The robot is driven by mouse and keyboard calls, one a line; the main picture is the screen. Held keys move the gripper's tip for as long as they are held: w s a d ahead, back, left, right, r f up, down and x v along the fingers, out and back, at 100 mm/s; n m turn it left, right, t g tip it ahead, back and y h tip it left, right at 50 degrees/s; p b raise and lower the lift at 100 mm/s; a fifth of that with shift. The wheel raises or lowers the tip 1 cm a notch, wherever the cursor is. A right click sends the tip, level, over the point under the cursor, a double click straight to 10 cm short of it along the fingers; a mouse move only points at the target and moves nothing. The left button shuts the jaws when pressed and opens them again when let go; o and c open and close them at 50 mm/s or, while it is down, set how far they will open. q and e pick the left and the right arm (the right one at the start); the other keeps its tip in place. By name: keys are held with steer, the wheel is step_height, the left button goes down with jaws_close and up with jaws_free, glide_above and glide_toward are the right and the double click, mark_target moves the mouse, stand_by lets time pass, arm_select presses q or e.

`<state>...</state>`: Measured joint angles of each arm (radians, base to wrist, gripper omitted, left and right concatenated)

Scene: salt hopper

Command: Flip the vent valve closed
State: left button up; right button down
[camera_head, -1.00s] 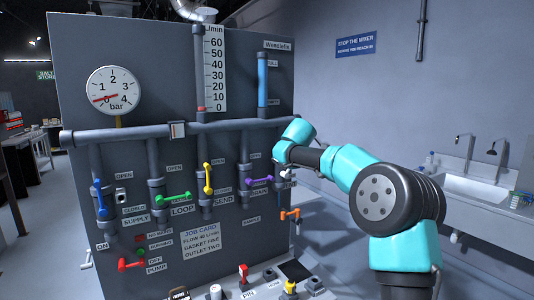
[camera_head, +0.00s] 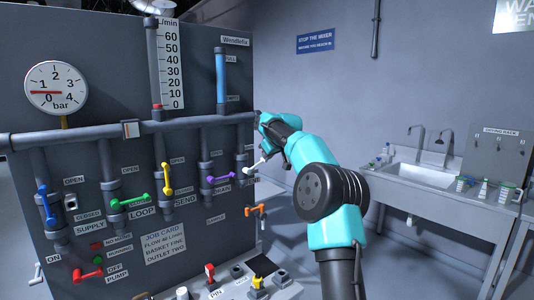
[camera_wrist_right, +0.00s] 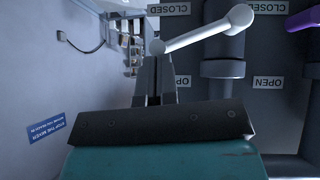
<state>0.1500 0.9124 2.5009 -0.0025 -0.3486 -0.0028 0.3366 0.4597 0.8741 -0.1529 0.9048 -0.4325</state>
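The vent valve has a white lever (camera_head: 257,164) at the right end of the panel's valve row. It tilts up to the right from its pivot. In the right wrist view the lever (camera_wrist_right: 205,30) runs from a large pivot knob at upper right to a small ball end. My right gripper (camera_wrist_right: 156,72) has its fingers close together, with the tips at or just under that ball end. I see nothing clearly held between them, and contact is uncertain. In the head view my arm hides the fingers. My left gripper is not in view.
A purple lever (camera_head: 220,179) sits just left of the vent valve, and an orange tap (camera_head: 256,210) below it. Yellow (camera_head: 166,180), green (camera_head: 130,202) and blue (camera_head: 46,206) levers are further left. A sink (camera_head: 423,178) stands right along the wall.

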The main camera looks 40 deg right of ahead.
steer(key=shift+d+f+y, duration=0.25)
steer(key=shift+d+f, duration=0.2)
steer(key=shift+f, duration=0.35)
steer(key=shift+d+f+y, duration=0.25)
steer(key=shift+d+f, duration=0.15)
steer(key=shift+f, duration=0.55)
steer(key=shift+m, duration=0.3)
steer(key=s+d+r, duration=0.1)
steer(key=s+r, duration=0.6)
steer(key=r, duration=0.4)
steer(key=shift+s+d+r, duration=0.15)
steer(key=shift+s+d, duration=0.05)
steer(key=shift+d, duration=0.15)
